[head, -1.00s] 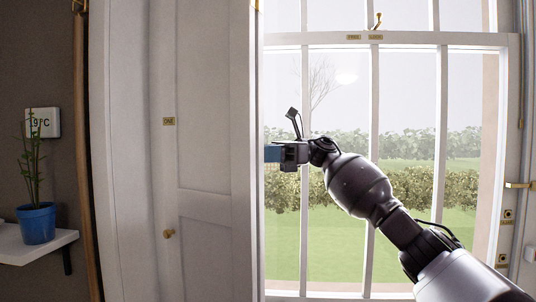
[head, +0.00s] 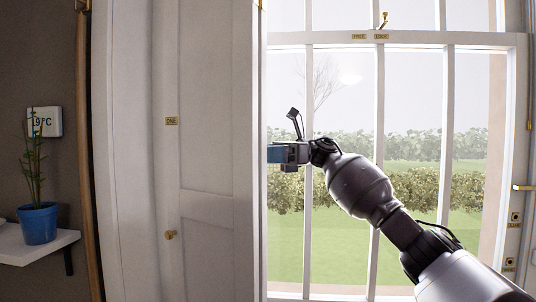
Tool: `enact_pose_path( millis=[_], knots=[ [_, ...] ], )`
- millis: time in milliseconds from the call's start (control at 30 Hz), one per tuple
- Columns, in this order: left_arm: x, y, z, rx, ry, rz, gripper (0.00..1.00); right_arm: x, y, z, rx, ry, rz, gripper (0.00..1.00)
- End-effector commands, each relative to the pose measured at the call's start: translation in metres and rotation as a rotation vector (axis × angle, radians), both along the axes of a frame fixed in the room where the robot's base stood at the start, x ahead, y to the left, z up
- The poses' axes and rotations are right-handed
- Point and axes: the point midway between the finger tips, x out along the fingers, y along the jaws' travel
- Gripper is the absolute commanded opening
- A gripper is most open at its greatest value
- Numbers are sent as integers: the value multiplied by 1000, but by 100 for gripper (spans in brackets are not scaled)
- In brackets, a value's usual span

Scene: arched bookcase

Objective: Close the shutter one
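The shutter one (head: 205,170) is a pale grey-white panel at the left side of the window, with a small brass plate reading ONE (head: 172,121) and a brass knob (head: 170,235). It stands swung out from the window (head: 400,200), its free edge upright beside the glass. My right arm comes in from the lower right across the window. My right gripper (head: 272,153) is at the shutter's free edge, its fingertips partly hidden behind that edge. I cannot tell whether it touches the shutter or is open. My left gripper is out of view.
A blue pot with a plant (head: 38,222) stands on a white shelf (head: 38,247) at the left, below a temperature display (head: 46,122). A brass latch (head: 383,20) sits at the window top. Brass fittings (head: 516,217) line the right frame.

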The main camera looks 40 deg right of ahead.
Motion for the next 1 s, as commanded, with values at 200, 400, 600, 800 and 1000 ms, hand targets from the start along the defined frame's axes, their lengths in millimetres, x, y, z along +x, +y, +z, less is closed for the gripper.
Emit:
enact_pose_path(
  millis=[200,400,600,800,1000],
  knots=[
    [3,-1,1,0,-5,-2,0,1,-1,-2,0,3,-3,54],
    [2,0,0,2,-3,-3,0,1,-1,5,0,2,-2,54],
    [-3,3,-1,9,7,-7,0,-1,0,35,2,-5,-2,54],
    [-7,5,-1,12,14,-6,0,-1,0,68,2,-5,0,54],
    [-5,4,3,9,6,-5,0,-1,0,98,2,-6,0,54]
  ],
)
